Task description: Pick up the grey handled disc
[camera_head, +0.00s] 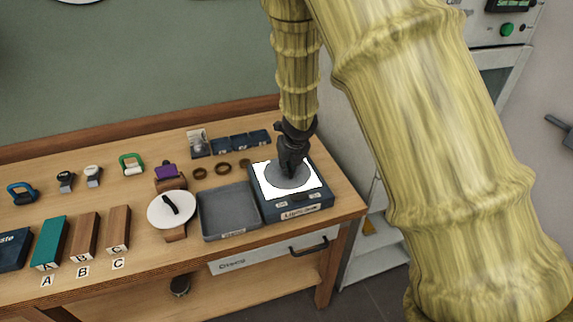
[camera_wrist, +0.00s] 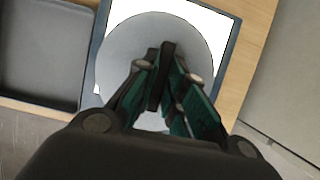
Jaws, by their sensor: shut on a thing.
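The grey handled disc (camera_head: 288,176) is over the white lit top of the light box (camera_head: 296,209) at the right end of the bench. In the wrist view the disc (camera_wrist: 125,55) is round and pale grey, with a dark upright handle (camera_wrist: 167,62) at its middle. My gripper (camera_head: 291,170) comes down from above and is shut on that handle. The green-lined fingers (camera_wrist: 168,85) stand on both sides of the handle in the wrist view. I cannot tell whether the disc rests on the light box or is slightly above it.
A grey empty tray (camera_head: 228,213) stands directly left of the light box. A white disc with a black handle (camera_head: 172,210) sits on a stand further left. Brown rings (camera_head: 222,169) and a blue sectioned tray (camera_head: 243,140) lie behind. Blocks (camera_head: 86,235) labelled A, B and C stand left.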

